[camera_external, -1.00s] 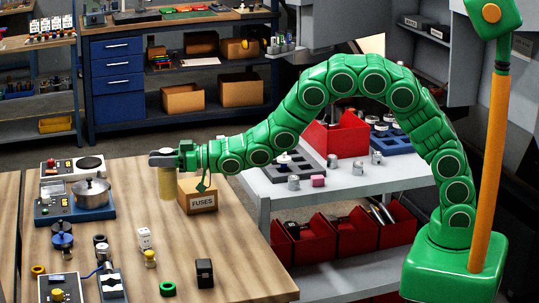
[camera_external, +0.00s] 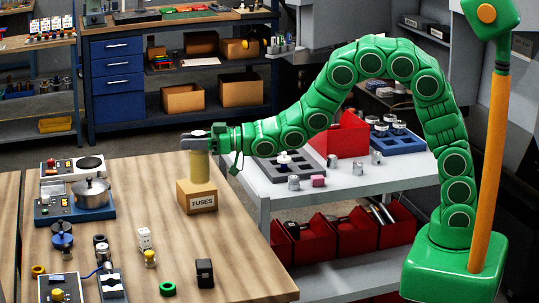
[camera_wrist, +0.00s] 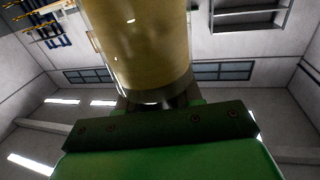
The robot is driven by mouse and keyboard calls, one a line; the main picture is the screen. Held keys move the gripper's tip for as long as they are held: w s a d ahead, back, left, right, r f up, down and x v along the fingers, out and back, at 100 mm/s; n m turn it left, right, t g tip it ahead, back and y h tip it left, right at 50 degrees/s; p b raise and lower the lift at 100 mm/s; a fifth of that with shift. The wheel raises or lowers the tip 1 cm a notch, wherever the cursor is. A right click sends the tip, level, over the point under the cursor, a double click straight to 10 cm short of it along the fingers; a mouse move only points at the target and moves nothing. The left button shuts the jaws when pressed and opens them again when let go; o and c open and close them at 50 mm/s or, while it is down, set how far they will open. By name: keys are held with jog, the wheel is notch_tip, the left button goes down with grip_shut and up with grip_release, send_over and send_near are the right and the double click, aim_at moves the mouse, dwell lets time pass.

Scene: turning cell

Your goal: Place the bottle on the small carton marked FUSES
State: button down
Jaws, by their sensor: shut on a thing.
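The bottle (camera_external: 199,167) is a tan, yellowish cylinder, held upright in the outside view. My gripper (camera_external: 196,141) is shut on its upper end. The small carton marked FUSES (camera_external: 202,204) is a brown box on the wooden table. The bottle's lower end is over the carton's top; I cannot tell whether it touches or hovers just above. In the wrist view the bottle (camera_wrist: 140,45) fills the upper middle, close to the camera, with my gripper (camera_wrist: 165,103) mostly hidden behind it.
A pot (camera_external: 91,191) on a blue unit stands at the table's left. A black block (camera_external: 204,273), a green ring (camera_external: 168,288) and a small white figure (camera_external: 145,239) lie in front. A grey cart (camera_external: 262,195) with red bins stands right. The table behind the carton is clear.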

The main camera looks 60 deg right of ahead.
jog(key=s+d+r, duration=0.2)
jog(key=d+r, duration=0.1)
jog(key=d, duration=0.3)
jog(key=s+d+r, duration=0.2)
jog(key=d+r, duration=0.1)
jog(key=d, duration=0.4)
jog(key=w+a+f, duration=0.2)
jog(key=w+f, duration=1.1)
jog(key=shift+n+y, duration=0.3)
jog(key=shift+y, duration=0.1)
jog(key=shift+f, duration=0.1)
jog(key=c, duration=0.8)
grip_release()
jog(key=shift+o, duration=0.2)
jog(key=v, duration=1.2)
jog(key=shift+r, duration=0.25)
